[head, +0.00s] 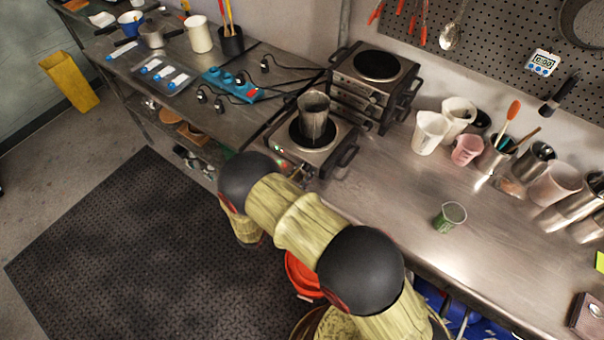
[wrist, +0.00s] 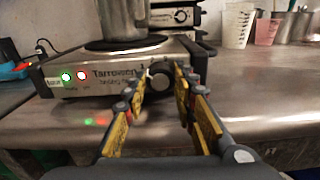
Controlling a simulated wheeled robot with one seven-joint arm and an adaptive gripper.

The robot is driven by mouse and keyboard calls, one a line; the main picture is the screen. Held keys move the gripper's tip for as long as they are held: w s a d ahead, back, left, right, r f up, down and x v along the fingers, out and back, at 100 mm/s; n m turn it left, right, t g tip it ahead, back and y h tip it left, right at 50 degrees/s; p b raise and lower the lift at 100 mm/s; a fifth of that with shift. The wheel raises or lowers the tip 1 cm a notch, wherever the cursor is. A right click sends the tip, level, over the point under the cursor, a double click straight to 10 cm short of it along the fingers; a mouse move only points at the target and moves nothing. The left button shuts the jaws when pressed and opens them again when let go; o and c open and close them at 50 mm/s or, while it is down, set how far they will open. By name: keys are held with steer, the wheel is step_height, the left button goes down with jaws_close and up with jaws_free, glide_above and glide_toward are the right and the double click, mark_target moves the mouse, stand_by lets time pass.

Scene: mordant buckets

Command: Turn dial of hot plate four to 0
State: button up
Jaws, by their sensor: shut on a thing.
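A hot plate (head: 318,152) with a metal pot (head: 313,118) on it stands near the front edge of the steel counter. In the wrist view the hot plate (wrist: 105,66) shows its front panel, with a green and a whitish-red light lit at the left and a dark round dial (wrist: 159,79) at the right. My gripper (wrist: 160,84) has a fingertip on each side of the dial and is shut on it. The dial's marks and setting are hidden or too small to read. In the head view my arm reaches the panel, and the dial cannot be made out.
Stacked hot plates (head: 372,80) stand behind, against the wall. A blue power strip (head: 232,84) with cables lies to the left. White jugs (head: 430,132), a pink cup (head: 466,150) and a small green beaker (head: 450,217) stand to the right. The counter's front right is mostly clear.

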steer(key=n+p, duration=0.1)
steer(key=n, duration=0.5)
steer(key=shift+n, duration=0.4)
stand_by(0.4)
steer(key=o, duration=1.2)
steer(key=shift+c, duration=0.2)
steer(key=v, duration=1.2)
